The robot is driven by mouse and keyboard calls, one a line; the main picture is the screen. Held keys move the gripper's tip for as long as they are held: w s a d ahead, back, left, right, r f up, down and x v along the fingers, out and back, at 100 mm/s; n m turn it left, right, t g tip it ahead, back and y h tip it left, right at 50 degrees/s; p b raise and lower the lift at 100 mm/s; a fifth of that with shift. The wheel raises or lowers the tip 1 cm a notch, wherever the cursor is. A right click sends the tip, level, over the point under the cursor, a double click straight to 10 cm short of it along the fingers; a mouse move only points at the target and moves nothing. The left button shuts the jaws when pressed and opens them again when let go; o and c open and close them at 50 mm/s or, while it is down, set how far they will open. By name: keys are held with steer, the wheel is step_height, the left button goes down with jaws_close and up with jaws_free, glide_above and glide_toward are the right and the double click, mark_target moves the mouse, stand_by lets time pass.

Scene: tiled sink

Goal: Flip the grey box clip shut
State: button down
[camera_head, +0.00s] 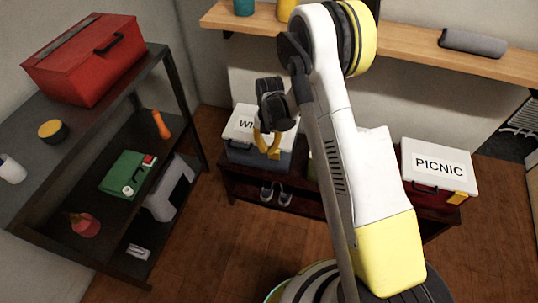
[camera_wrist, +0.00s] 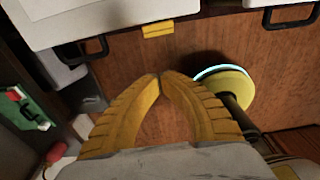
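The grey box (camera_head: 255,158) has a white lid (camera_head: 240,116) with a partly covered label, and stands on the low dark bench. In the wrist view, a white lid (camera_wrist: 110,14) fills the top left, with a yellow clip (camera_wrist: 158,29) at its front edge. The clip seems to stick out from the edge; its exact angle is unclear. My gripper (camera_head: 271,154) is in front of the grey box and hides part of its front. In the wrist view, its yellow fingertips (camera_wrist: 160,75) meet with nothing between them, apart from the clip and below it in the picture.
A PICNIC box (camera_head: 437,172) stands right on the bench, beyond my arm. Shoes (camera_head: 276,193) lie below the grey box. A dark shelf (camera_head: 118,215) at left holds a red toolbox (camera_head: 88,60) and a green box (camera_head: 127,174). A wooden ledge (camera_head: 410,42) runs above.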

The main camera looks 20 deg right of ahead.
mark_target(269, 157)
step_height(269, 157, down, 10)
steer(key=b, duration=0.4)
steer(key=shift+w+d+r+b, duration=0.3)
steer(key=shift+w+d+b, duration=0.1)
steer(key=shift+w, duration=0.25)
steer(key=shift+w+d+r+b, duration=0.3)
steer(key=shift+w+b, duration=0.1)
steer(key=shift+w, duration=0.2)
